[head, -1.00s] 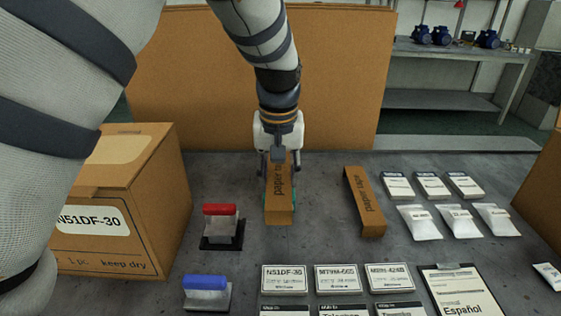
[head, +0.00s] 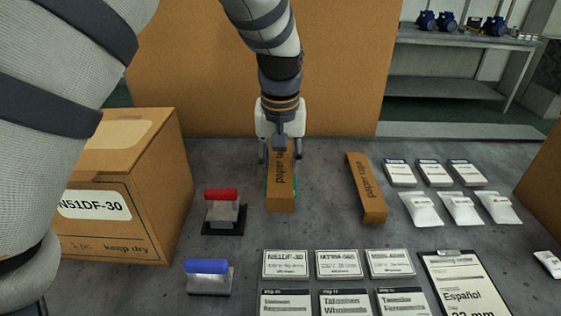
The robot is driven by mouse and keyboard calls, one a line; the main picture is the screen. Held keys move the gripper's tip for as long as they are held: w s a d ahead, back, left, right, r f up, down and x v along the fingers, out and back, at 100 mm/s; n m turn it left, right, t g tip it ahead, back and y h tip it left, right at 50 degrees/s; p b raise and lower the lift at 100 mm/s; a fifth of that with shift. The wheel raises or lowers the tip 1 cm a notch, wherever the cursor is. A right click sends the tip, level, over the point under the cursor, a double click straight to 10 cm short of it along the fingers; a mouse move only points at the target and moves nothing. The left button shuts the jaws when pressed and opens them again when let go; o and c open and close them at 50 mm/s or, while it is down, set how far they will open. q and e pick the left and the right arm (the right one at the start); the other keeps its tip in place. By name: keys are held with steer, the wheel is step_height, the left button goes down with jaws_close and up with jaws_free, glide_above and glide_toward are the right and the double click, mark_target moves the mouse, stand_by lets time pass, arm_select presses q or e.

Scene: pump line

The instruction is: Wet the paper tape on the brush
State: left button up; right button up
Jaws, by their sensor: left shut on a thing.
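My left gripper (head: 280,152) is shut on a brown strip of paper tape (head: 281,190), near the middle of the table. The strip points toward me, with "paper tape" printed along it. A second paper tape strip (head: 367,190) lies to the right, apart from the gripper. My right gripper is not in view.
A cardboard box (head: 122,190) marked N51DF-30 stands at left. Red-handled (head: 222,212) and blue-handled (head: 208,278) tools stand beside it. Labels (head: 286,264) and a clipboard (head: 463,290) lie in front. White packets (head: 460,208) and card stacks (head: 434,173) lie at right. A large cardboard panel (head: 330,70) rises behind.

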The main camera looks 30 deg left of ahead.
arm_select(q)
steer(key=shift+f, duration=0.6)
stand_by(0.5)
